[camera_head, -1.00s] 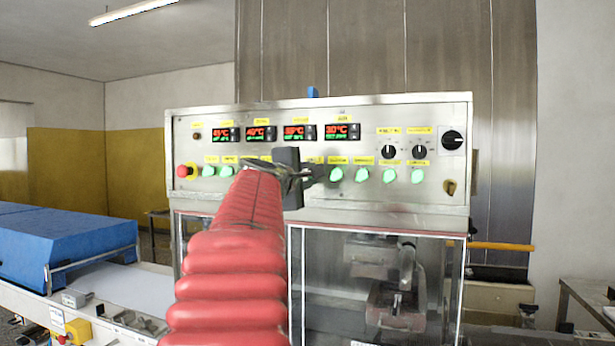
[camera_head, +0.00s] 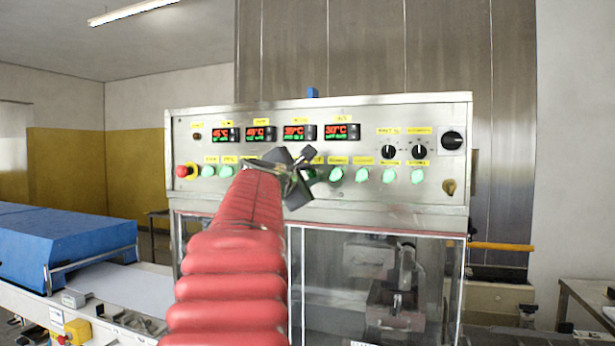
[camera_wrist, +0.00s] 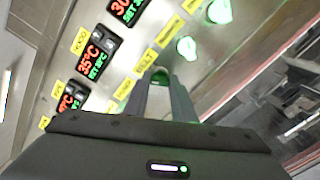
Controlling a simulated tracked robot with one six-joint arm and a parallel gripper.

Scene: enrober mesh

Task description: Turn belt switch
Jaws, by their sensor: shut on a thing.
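The control panel (camera_head: 380,118) carries a row of green lit switches under yellow labels. My gripper (camera_head: 303,172) is at the middle of this row, with its dark body tilted, and it hides part of the row. In the wrist view my gripper (camera_wrist: 162,82) has its two grey fingers closed around a green switch (camera_wrist: 160,71). A yellow label (camera_wrist: 147,60) that appears to read BELT sits just above that switch. The fingers hide most of the switch, so the way it points cannot be told. Another green switch (camera_wrist: 187,47) is beside it, apart from the fingers.
Red and green temperature displays (camera_head: 300,132) line the panel above the switches. A red emergency button (camera_head: 183,171) is at the panel's left end. Black rotary knobs (camera_head: 419,151) are at the right. A clear-fronted cabinet (camera_head: 340,280) is below, and a blue cover (camera_head: 65,245) stands left.

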